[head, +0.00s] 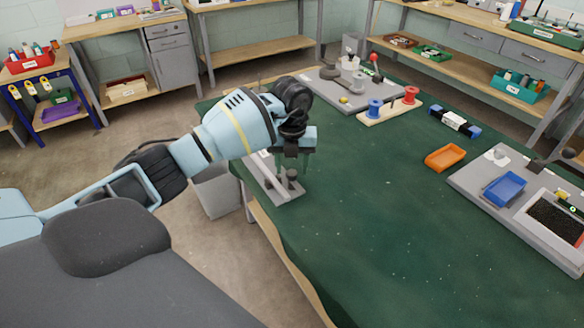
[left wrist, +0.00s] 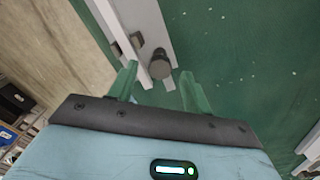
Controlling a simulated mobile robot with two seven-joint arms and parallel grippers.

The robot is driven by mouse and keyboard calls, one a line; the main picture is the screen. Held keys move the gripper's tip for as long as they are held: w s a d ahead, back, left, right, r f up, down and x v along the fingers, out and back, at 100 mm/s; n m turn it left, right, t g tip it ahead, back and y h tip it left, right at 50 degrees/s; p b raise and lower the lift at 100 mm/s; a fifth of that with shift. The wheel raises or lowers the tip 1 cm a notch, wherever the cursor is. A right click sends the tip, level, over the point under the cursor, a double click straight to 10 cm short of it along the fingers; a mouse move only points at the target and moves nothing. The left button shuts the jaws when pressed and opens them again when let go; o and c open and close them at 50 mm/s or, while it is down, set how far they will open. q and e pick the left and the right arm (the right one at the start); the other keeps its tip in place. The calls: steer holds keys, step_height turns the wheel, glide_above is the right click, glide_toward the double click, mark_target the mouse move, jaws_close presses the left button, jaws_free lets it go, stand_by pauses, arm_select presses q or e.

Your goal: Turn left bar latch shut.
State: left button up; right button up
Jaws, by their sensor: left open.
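The left bar (head: 264,184) is a light grey strip at the table's near left edge, partly hidden behind my left gripper in the head view. It also shows in the left wrist view (left wrist: 138,17). A dark round latch knob (left wrist: 160,64) stands at the bar's end, with a small dark block beside it. The knob shows below the gripper in the head view (head: 292,176). My left gripper (head: 293,167) is open, its green fingers pointing down over the bar's end. In the left wrist view the knob appears between the fingertips; I cannot tell whether they touch it. My right gripper is not in view.
A grey board with a red-knobbed lever (head: 374,62) and a spool stand (head: 391,112) are at the back. An orange tray (head: 445,158) lies at right, near a grey board with a blue tray (head: 505,189). The middle of the green tabletop (head: 380,215) is clear. A grey bin (head: 215,190) stands beside the table.

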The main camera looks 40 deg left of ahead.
arm_select(q)
steer(key=shift+f, duration=0.6)
steer(key=c, duration=1)
steer(key=shift+o, duration=0.2)
